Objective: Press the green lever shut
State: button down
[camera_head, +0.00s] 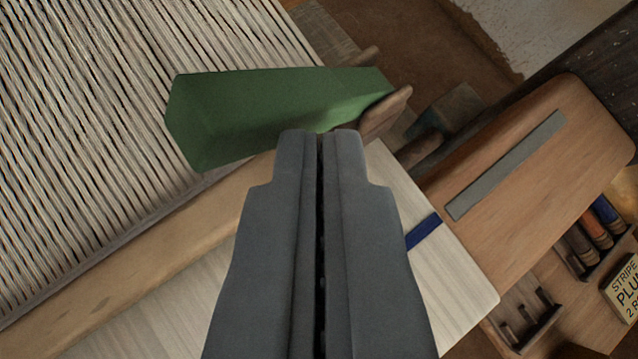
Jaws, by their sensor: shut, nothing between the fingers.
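The green lever (265,110) is a thick green bar lying across the upper middle of the view, with its broad end at the left over the warp threads. Its narrower right end meets wooden parts of the loom. My gripper (320,133) comes up from the bottom edge, grey, with its two fingers together and nothing between them.
Pale warp threads (90,130) fill the left, bordered by a wooden beam (130,240). Pale cloth with a blue stripe (425,232) lies at lower middle. At right are a wooden board with a grey strip (505,165), thread spools (597,228) and a lettered sign (624,290).

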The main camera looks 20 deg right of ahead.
jog(key=shift+s+a+f, duration=0.3)
jog(key=shift+a+f, duration=0.2)
jog(key=shift+f, duration=0.25)
jog(key=shift+s+a+f, duration=0.1)
jog(key=shift+a+f, duration=0.1)
jog(key=shift+f, duration=0.4)
jog(key=shift+s+a+f, duration=0.1)
jog(key=shift+a+f, duration=0.1)
jog(key=shift+f, duration=0.35)
jog(key=shift+f, duration=0.1)
